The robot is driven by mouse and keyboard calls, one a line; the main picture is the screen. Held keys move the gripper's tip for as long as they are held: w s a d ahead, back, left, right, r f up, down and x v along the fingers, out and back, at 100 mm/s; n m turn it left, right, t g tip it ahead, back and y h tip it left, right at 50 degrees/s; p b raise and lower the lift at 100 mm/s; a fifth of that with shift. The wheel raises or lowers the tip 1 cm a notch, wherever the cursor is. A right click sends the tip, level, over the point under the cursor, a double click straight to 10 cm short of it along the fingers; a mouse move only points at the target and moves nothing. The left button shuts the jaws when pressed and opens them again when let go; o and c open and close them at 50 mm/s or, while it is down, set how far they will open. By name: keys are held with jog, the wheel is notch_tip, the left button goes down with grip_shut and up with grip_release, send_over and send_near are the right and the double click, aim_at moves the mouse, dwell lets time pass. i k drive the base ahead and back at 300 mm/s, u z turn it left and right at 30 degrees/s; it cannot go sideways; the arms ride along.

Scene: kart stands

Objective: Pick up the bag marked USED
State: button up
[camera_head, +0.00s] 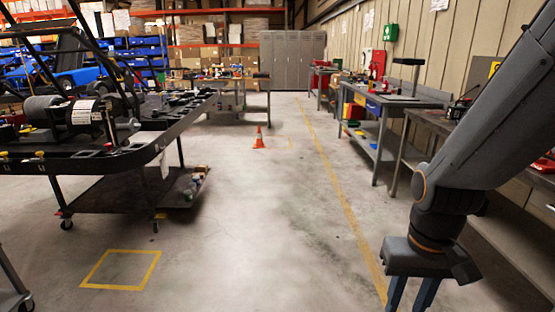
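I cannot make out a bag marked USED anywhere in the head view. My gripper (411,300) hangs at the lower right, pointing down over the floor. Two blue fingers show below its dark body, with a gap between their upper parts. Their tips are cut off by the bottom edge, so I cannot tell how far apart they are or whether anything is between them.
A kart stand (150,152) on wheels fills the left. Workbenches (388,103) line the right wall. An orange cone (259,138) stands mid-floor. A yellow square (121,252) marks the floor at lower left. Grey lockers (292,60) stand far back.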

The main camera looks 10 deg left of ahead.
aim_at(164, 164)
jog(key=u, duration=0.25)
jog(key=i, duration=1.75)
jog(key=u, duration=1.05)
jog(key=i, duration=1.45)
jog(key=u, duration=0.2)
